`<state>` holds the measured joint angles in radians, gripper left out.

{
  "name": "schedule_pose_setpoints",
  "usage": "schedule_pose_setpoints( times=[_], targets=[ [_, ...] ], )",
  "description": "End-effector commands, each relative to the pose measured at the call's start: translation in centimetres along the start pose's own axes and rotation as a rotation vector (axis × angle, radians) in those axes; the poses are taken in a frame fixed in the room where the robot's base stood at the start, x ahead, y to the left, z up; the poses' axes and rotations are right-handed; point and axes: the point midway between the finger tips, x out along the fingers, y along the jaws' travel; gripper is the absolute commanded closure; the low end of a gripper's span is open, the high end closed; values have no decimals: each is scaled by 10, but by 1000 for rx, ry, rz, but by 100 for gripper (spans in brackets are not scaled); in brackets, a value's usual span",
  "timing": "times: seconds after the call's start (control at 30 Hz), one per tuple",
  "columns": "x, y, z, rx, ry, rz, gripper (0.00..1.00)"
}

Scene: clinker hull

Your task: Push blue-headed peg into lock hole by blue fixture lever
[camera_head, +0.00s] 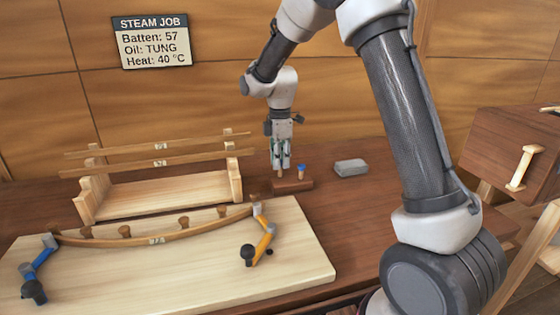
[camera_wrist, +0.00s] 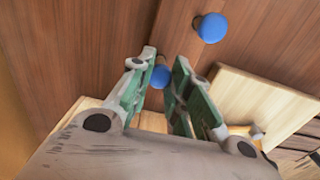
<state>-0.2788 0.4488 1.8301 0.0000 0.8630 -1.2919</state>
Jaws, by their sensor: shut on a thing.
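My gripper (camera_head: 280,168) is over the far part of the bench, pointing down at a small brown block (camera_head: 293,187). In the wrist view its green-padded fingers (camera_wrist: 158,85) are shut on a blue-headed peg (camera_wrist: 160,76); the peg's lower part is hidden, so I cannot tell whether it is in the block. A second blue-headed peg (camera_head: 301,171) stands upright in the block, right of the gripper; it also shows in the wrist view (camera_wrist: 211,27). The blue fixture lever (camera_head: 43,258) is at the pale board's left end. Its lock hole is not distinguishable.
A curved batten (camera_head: 155,239) lies along wooden posts on the pale board (camera_head: 290,268). An orange lever (camera_head: 264,242) is at the batten's right end. A wooden rack (camera_head: 160,194) with battens stands left of my gripper. A grey block (camera_head: 351,167) lies to the right.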

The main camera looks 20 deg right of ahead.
Motion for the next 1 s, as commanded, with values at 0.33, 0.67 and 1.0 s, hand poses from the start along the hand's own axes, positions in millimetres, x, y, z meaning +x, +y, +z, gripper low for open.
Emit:
schedule_pose_setpoints(
  times=[0.33,0.67,1.0],
  targets=[
    [-20,0,0,0,1,2,100],
    [-38,0,0,0,0,1,100],
    [-45,0,0,0,0,1,100]
  ],
)
